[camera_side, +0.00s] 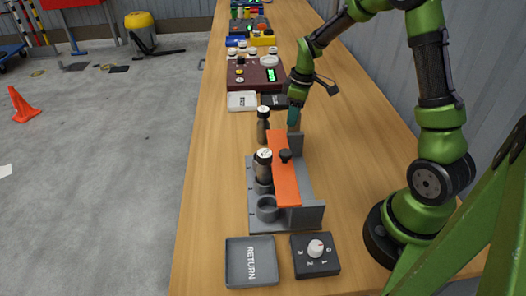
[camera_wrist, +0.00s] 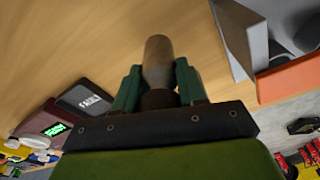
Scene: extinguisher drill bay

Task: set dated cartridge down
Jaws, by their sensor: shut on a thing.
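My gripper (camera_side: 293,114) is shut on a brown-grey cartridge, low beside the far end of the rack. In the wrist view the cartridge (camera_wrist: 158,62) sits between the two teal fingers (camera_wrist: 158,88); I cannot tell whether its end touches the table. No date is readable on it. A grey rack (camera_side: 251,206) with an orange bar (camera_side: 286,178) and black knob stands on the bench. One white-capped cartridge (camera_side: 263,168) stands in the rack; an empty cup (camera_side: 267,207) is in front of it. Another white-capped cartridge (camera_side: 263,126) stands upright at the rack's far end.
A grey RETURN tray (camera_side: 236,262) and a dial box (camera_side: 316,268) lie in front. A white tray (camera_side: 241,101) and a dark tray (camera_side: 272,101) lie behind, before a maroon box (camera_side: 254,77) with a green display. The bench right of the rack is clear.

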